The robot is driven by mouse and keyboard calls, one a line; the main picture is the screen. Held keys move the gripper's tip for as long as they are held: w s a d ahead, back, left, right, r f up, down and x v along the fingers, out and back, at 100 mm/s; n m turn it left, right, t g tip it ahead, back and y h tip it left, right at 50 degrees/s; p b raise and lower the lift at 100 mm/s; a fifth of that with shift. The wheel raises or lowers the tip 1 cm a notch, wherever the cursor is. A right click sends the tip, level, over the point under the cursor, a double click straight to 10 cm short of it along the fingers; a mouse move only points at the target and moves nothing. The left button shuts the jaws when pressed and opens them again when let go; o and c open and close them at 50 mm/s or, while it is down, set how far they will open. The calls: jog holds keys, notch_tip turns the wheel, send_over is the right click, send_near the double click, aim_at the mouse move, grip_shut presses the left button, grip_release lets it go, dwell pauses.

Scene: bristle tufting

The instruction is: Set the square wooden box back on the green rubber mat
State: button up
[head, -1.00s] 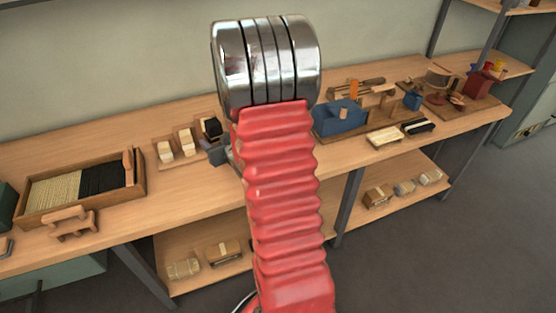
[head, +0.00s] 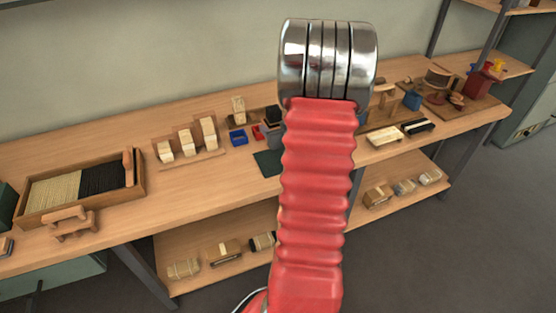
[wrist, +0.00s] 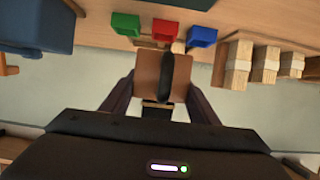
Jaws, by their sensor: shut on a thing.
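In the wrist view the square wooden box (wrist: 146,72) is a brown, square-faced piece with a dark upright oval across its middle. My gripper (wrist: 160,92) is shut on it, one dark finger at each side. In the head view my red arm hides the gripper and the box. The green rubber mat (head: 267,163) lies flat near the bench's front edge, partly hidden behind the arm.
Blue (head: 238,137) and red (head: 257,132) bins stand behind the mat; the wrist view adds a green bin (wrist: 125,24). Stepped wooden blocks (head: 208,133) stand left of them. A bristle tray (head: 137,187) is at far left. Bare bench lies between tray and mat.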

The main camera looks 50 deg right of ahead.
jog(key=shift+f, duration=0.1)
jog(key=shift+f, duration=2.8)
jog(key=shift+f, duration=0.1)
jog(key=shift+f, duration=2)
jog(key=shift+f, duration=0.1)
jog(key=o, duration=1.1)
